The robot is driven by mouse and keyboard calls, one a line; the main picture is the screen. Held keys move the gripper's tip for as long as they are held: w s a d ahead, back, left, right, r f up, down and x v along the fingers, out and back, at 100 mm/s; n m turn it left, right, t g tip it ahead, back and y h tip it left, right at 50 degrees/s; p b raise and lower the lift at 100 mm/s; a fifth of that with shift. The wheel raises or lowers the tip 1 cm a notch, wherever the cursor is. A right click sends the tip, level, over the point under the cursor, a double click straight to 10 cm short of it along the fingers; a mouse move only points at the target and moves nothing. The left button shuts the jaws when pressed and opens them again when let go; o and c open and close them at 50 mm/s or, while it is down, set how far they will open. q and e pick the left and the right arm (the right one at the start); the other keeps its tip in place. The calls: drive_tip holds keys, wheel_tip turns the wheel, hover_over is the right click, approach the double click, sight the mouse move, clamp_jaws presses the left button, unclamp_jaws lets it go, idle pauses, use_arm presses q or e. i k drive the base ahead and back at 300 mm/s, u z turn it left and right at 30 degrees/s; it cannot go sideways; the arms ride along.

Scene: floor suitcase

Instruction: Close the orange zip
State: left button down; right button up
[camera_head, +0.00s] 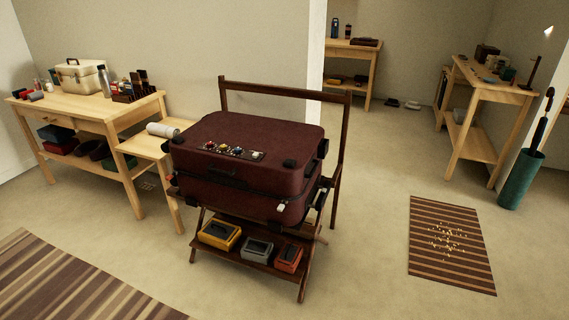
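A dark maroon suitcase (262,133) lies flat and closed-looking on a dark wooden folding rack (338,165) in the middle of the head view. A dark seam runs around its side below the lid. A small pale tab (281,208) shows low near the front right corner. A dark handle (222,172) is on the front side. I cannot pick out an orange zip at this size, nor tell whether the seam is fully shut. Neither of my grippers is in view.
A strip of small coloured parts (236,151) sits on the lid. Yellow (219,235), grey (256,249) and orange-red (288,258) boxes stand on the rack's lower shelf. A wooden table (90,109) and low side table (146,148) stand left.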

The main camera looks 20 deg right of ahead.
sight(171, 176)
drive_tip(key=z, duration=0.25)
drive_tip(key=k, duration=0.25)
drive_tip(key=u, duration=0.3)
drive_tip(key=i, duration=0.85)
drive_tip(key=z, duration=0.05)
drive_tip(key=k, duration=0.3)
drive_tip(key=u, duration=0.75)
drive_tip(key=i, duration=1.15)
drive_tip(key=z, duration=0.8)
drive_tip(key=i, duration=0.3)
drive_tip(key=z, duration=0.2)
